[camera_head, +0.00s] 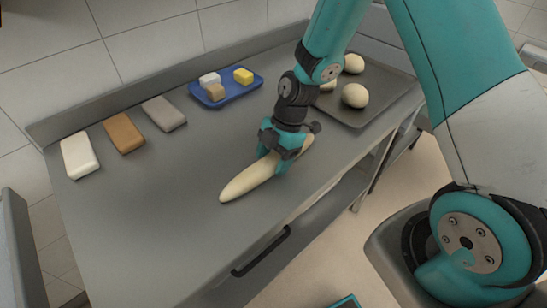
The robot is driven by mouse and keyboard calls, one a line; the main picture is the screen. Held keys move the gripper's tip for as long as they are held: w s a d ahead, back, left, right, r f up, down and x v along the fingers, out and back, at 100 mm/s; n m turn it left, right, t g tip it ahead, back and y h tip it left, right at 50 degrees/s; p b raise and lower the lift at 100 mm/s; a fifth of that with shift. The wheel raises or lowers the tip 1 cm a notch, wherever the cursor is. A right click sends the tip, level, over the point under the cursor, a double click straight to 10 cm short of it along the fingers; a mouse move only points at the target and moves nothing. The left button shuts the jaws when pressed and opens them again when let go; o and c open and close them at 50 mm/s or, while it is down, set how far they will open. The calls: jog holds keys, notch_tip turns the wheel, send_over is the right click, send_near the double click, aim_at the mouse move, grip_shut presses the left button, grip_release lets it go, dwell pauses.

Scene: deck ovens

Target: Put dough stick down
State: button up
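The dough stick (246,182) is a long, pale, tapered roll near the middle of the grey table. It lies slanted from lower left to upper right, on or just above the table top; I cannot tell which. My gripper (274,166) is over its upper right half, pointing down, with its teal fingers around the dough. The gripper hides part of the stick, and the stick's far end shows just to the right of it. The fingers look closed on the dough.
A grey tray (400,84) with several dough balls (355,95) stands at the back right. A blue tray (255,84) holds three small blocks. White, brown and grey blocks (123,133) line the back left. The table's left and front are clear. A dark handle (261,252) is on the front.

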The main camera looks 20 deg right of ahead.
jog(key=shift+o, duration=0.7)
jog(key=b+v, duration=0.2)
jog(key=v, duration=1)
jog(key=s+a+r+m, duration=0.3)
jog(key=s+r+m, duration=0.1)
jog(key=s+m, duration=0.1)
jog(key=s+a+r+m+t, duration=0.1)
jog(key=s+a+r+m, duration=0.2)
jog(key=s, duration=0.5)
jog(key=s+a+r+m, duration=0.3)
jog(key=s+r+m, duration=0.1)
jog(key=s+m, duration=0.2)
jog(key=shift+s+r+m, duration=0.3)
jog(key=shift+s, duration=0.25)
